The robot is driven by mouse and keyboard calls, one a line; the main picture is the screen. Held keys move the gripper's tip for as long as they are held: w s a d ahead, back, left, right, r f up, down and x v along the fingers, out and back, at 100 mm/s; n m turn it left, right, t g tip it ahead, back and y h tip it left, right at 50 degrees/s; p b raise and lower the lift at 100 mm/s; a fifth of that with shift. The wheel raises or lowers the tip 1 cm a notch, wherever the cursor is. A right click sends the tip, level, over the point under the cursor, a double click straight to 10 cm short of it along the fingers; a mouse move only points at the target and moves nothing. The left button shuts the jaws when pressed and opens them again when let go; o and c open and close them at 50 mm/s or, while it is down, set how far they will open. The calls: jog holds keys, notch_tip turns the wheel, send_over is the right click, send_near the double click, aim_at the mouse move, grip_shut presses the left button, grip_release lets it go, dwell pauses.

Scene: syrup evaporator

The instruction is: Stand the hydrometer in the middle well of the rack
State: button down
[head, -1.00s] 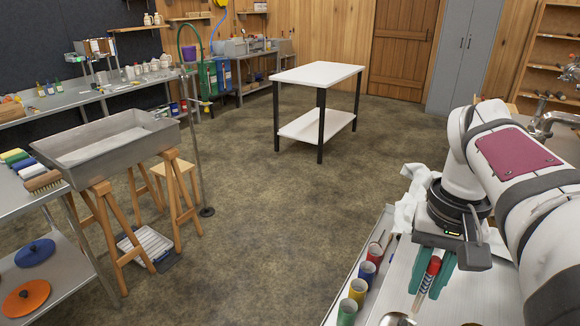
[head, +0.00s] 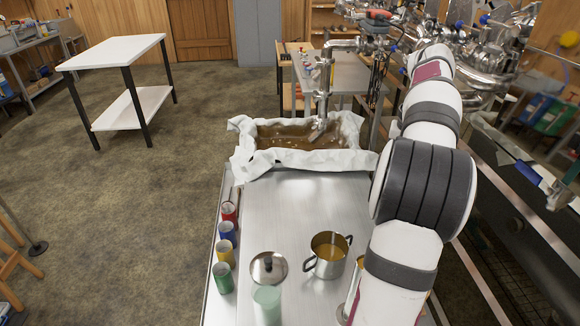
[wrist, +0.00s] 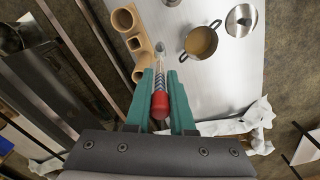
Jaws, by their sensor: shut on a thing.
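In the wrist view my gripper (wrist: 160,76) has its two teal fingers closed on the hydrometer (wrist: 160,104). The hydrometer has a red end near the palm, a banded middle between the fingers and a slim greyish tip pointing away. The tan wooden rack (wrist: 131,32) lies beyond the fingertips, slightly left. It has a round opening at its far end and a squarish one in the middle; its nearest part is partly covered by the fingers. The hydrometer's tip appears beside the rack, but its height above it cannot be told. In the head view my arm hides the gripper and hydrometer.
A two-handled pot of amber liquid (head: 328,254), a lid (head: 268,267) and a pale green cup (head: 267,303) stand on the steel table (head: 300,205). Several coloured cups (head: 226,231) line its left edge. A cloth-lined pan (head: 300,136) is at the back.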

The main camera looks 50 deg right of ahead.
jog(key=s+d+f+m, duration=0.2)
jog(key=s+d, duration=0.2)
jog(key=s, duration=0.2)
notch_tip(320, 180, down, 10)
jog(key=shift+s+f, duration=0.15)
jog(key=shift+f, duration=0.1)
dwell(0.4)
jog(key=shift+d, duration=0.1)
jog(key=c, duration=0.7)
grip_release()
